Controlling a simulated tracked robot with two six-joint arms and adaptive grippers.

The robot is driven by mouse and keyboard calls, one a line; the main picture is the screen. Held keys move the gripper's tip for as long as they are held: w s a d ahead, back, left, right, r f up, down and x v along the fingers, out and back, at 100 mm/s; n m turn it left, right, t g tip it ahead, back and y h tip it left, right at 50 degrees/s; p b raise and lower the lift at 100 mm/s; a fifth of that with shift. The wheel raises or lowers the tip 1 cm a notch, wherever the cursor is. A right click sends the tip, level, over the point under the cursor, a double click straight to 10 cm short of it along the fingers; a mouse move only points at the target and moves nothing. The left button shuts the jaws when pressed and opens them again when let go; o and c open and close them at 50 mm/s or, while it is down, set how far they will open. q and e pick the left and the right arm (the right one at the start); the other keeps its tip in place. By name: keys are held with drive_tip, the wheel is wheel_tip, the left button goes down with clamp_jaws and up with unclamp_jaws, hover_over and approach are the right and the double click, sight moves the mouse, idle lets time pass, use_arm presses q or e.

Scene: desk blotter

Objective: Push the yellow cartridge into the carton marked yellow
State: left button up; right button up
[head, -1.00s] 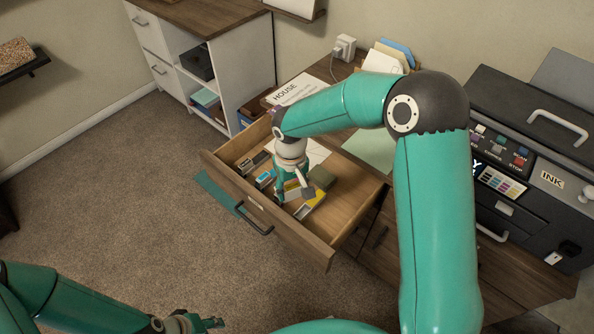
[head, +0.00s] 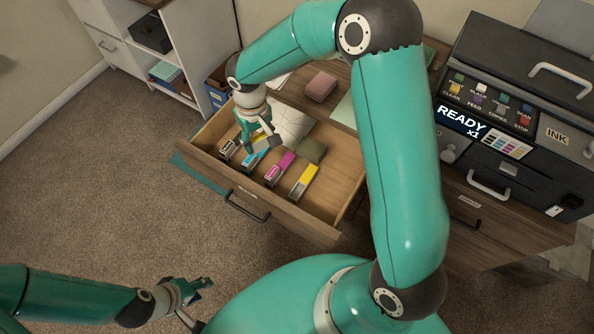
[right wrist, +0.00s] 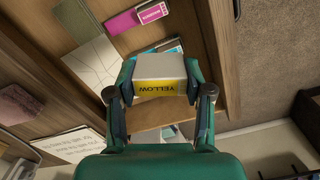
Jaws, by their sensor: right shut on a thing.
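The yellow cartridge (right wrist: 165,70), a pale grey block with a yellow face reading YELLOW, is between the fingers of my right gripper (right wrist: 165,88) in the right wrist view. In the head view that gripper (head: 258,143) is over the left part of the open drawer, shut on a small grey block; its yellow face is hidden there. A yellow and grey piece (head: 304,180), seemingly the yellow carton, lies in the drawer to the right of the gripper, apart from it. My left gripper (head: 205,297) is low in front, over the carpet, its fingers apart and empty.
The open drawer (head: 330,200) also holds a magenta piece (head: 279,168), a cyan one beneath my right gripper, a black-and-white one (head: 228,150) and an olive block (head: 312,150). A pink block (head: 320,86) lies on the desk. The printer (head: 500,110) reads READY.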

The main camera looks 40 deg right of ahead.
drive_tip(key=s+d+f+n+b, duration=0.4)
drive_tip(key=s+f+b, duration=0.3)
drive_tip(key=s+b, duration=0.3)
drive_tip(key=shift+s+d+b, duration=0.2)
drive_tip(key=shift+d+b, duration=0.05)
drive_tip(key=shift+b, duration=0.1)
drive_tip(key=shift+f, duration=0.1)
drive_tip(key=shift+f+b, duration=2.7)
drive_tip(key=shift+f, duration=0.2)
drive_tip(key=shift+f+b, duration=1.3)
